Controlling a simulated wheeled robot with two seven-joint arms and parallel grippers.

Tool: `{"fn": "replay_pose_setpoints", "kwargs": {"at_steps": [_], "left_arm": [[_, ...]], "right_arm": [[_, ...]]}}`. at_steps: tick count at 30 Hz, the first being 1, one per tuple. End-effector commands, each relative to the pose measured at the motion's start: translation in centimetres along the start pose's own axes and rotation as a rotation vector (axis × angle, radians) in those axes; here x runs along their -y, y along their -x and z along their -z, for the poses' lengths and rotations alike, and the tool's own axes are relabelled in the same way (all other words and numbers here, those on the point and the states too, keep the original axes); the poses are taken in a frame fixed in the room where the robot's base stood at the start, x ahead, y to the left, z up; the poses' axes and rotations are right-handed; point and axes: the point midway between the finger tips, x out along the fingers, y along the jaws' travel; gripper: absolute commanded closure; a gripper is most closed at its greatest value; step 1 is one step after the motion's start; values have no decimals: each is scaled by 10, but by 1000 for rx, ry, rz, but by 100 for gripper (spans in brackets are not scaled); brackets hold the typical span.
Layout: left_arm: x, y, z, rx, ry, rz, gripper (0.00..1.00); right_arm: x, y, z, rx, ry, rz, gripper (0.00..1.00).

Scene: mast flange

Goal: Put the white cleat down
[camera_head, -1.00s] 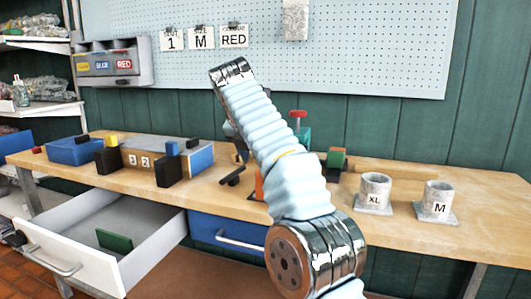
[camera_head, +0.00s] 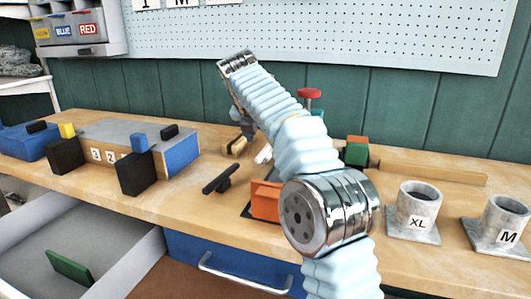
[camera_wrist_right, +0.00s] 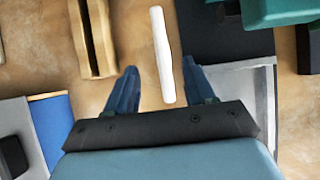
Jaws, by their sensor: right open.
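The white cleat (camera_wrist_right: 162,55) is a slim white bar in the right wrist view. Its near end lies between the two fingers of my right gripper (camera_wrist_right: 159,68), with a visible gap on both sides. The gripper is open and not clamped on it. In the head view a small part of the white cleat (camera_head: 264,154) shows on the wooden bench (camera_head: 200,210) beside my right arm. My right gripper in the head view is mostly hidden behind that arm. My left gripper is not in view.
A slotted wooden piece (camera_wrist_right: 92,38) lies left of the cleat. A black cleat (camera_head: 220,180) and an orange block (camera_head: 266,200) are nearby on the bench. Grey cups marked XL (camera_head: 418,215) and M (camera_head: 502,222) stand right. An open drawer (camera_head: 130,235) is at lower left.

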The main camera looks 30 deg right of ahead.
Motion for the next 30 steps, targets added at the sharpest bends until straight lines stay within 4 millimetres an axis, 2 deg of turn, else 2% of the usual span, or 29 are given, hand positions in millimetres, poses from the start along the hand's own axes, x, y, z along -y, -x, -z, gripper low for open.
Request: {"fn": "replay_pose_setpoints", "kwargs": {"at_steps": [8,15,24,30], "left_arm": [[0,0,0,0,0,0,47],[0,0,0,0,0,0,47],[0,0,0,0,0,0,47],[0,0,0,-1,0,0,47]], "right_arm": [[1,-27,1,-2,0,1,47],[3,-63,1,0,-1,1,47],[3,-70,1,1,-1,-1,47],[3,-69,1,1,-1,-1,77]]}}
